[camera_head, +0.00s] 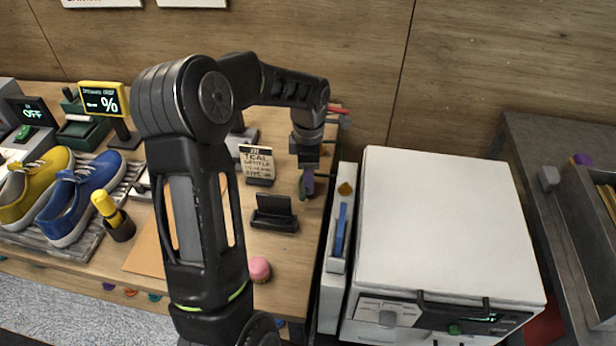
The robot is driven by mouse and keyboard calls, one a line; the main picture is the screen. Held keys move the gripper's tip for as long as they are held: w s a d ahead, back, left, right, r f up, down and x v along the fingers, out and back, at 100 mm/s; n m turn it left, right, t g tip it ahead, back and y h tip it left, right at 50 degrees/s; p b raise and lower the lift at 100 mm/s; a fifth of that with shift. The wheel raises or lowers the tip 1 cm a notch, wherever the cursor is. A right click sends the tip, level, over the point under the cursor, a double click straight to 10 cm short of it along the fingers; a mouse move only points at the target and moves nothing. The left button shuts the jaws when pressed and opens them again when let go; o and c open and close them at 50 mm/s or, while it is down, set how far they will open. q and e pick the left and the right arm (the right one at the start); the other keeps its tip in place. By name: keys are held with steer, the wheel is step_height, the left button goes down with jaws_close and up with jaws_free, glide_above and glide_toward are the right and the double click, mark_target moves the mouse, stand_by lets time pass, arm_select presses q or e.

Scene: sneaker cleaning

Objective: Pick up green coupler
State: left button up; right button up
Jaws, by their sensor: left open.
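My left gripper (307,166) points down over the right end of the wooden table, open. Just below it stands a small item (308,182) with purple and dark green parts, close to or between the fingertips; I cannot tell if they touch it. It is too small to tell whether the green part is the green coupler. My right gripper is out of view.
A small card sign (257,163) and a black holder (274,213) stand left of the gripper. A white box-like appliance (440,215) stands to the right. Yellow and blue sneakers (82,200) sit on a rack at left. A pink-topped item (259,268) is near the front edge.

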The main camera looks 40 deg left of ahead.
arm_select(q)
steer(key=shift+c, duration=0.2)
stand_by(0.3)
jaws_close()
stand_by(0.3)
